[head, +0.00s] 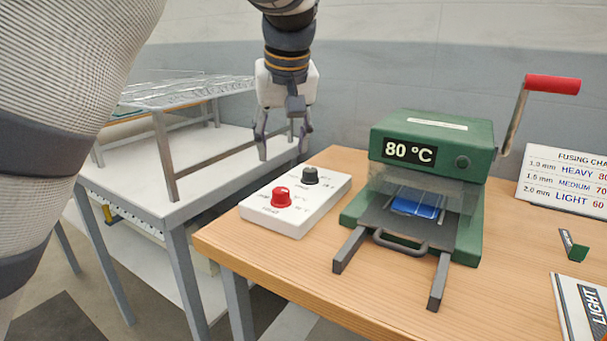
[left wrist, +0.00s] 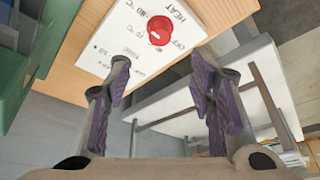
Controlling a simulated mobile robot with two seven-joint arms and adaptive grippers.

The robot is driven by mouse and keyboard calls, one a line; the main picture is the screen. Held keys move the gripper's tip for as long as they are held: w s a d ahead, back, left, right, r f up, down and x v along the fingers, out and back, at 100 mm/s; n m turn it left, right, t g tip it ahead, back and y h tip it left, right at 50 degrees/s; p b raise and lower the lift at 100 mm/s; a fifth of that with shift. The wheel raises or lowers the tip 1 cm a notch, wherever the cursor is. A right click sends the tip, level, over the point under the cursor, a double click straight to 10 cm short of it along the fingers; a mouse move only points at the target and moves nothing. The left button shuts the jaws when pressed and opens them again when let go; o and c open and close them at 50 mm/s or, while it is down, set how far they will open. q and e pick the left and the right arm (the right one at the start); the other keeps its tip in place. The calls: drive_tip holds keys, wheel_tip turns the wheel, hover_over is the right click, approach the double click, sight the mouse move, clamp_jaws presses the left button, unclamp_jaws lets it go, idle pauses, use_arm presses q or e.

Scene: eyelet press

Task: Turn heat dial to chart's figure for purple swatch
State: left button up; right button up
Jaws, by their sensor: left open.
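The red heat dial (head: 281,197) sits on a white control box (head: 262,222) with a black dial (head: 310,175) behind it. In the left wrist view the red dial (left wrist: 158,32) is beside the printed word HEAT; its exact setting is hard to read. My left gripper (head: 283,152) is open and empty, pointing down above and behind the box, touching neither dial. Its fingers (left wrist: 160,75) are spread in the left wrist view. The fusing chart (head: 565,180) lists HEAVY, MEDIUM and LIGHT; its right edge is cut off. No purple swatch is identifiable. My right gripper is out of view.
A green press (head: 432,135) showing 80 °C stands right of the box, with a blue piece (head: 415,206) inside and a red-handled crank (head: 552,84). A LIGHT card (head: 580,305) and small green piece (head: 573,246) lie at right. A white table (head: 150,180) stands left.

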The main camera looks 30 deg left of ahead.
sight(281, 190)
use_arm(q)
drive_tip(key=x, duration=1.1)
drive_tip(key=shift+s+f, duration=0.1)
drive_tip(key=shift+f, duration=0.3)
drive_tip(key=shift+c, duration=0.3)
drive_tip(key=c, duration=1.1)
